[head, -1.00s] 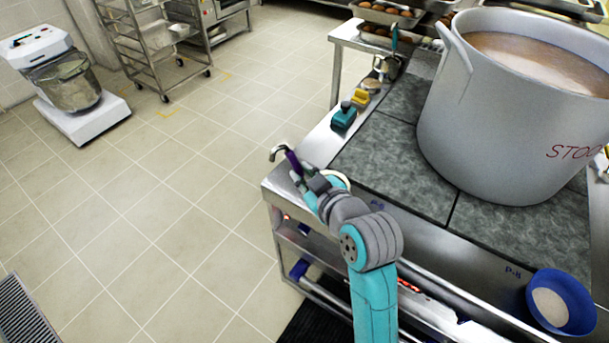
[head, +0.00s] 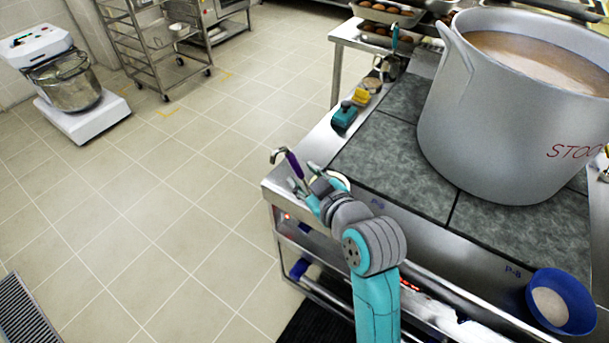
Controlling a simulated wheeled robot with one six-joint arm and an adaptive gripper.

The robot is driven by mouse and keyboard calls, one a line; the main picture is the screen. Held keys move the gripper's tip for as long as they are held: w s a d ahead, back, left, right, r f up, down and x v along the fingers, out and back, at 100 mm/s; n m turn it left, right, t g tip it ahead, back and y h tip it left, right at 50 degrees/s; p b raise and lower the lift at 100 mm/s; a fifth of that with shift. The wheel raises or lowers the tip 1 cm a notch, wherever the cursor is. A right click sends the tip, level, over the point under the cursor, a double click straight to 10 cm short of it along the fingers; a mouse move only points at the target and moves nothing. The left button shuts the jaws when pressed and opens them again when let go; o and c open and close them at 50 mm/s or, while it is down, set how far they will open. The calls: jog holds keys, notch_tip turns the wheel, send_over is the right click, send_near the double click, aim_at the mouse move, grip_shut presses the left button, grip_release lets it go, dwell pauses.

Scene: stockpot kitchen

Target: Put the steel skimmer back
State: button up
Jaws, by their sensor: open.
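The steel skimmer (head: 296,167) shows as a purple grip with a bright metal hook at its top, tilted, at the near left corner of the steel worktop. Its lower end is hidden behind my gripper, so I cannot tell what it rests in or on. My gripper (head: 303,179) is open, with its fingers spread close around the lower part of the purple grip. I cannot tell whether a finger still touches it. A pale round rim (head: 342,180) shows partly behind my wrist; I cannot tell what it belongs to.
A large stockpot (head: 500,120) of brown liquid stands on the dark hob plates (head: 395,170). A blue bowl (head: 566,300) is at the front right.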

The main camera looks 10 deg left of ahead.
jog(key=v, duration=1.1)
jog(key=shift+s+d, duration=0.1)
jog(key=s+d+f+m+t+h, duration=0.25)
jog(key=s+d+f+m, duration=0.2)
jog(key=d+f, duration=0.3)
jog(key=s+d+f+m+t+h, duration=0.1)
jog(key=s+d+f+m+h, duration=0.25)
jog(key=s+d+f, duration=0.35)
jog(key=s+d+f+m+h, duration=0.1)
jog(key=s+d+m, duration=0.1)
jog(key=s, duration=0.8)
jog(key=s+d+m+h, duration=0.2)
jog(key=s+d, duration=0.3)
jog(key=s, duration=0.5)
jog(key=shift+f+t, duration=0.35)
jog(key=shift+f, duration=0.05)
jog(key=shift+d, duration=0.15)
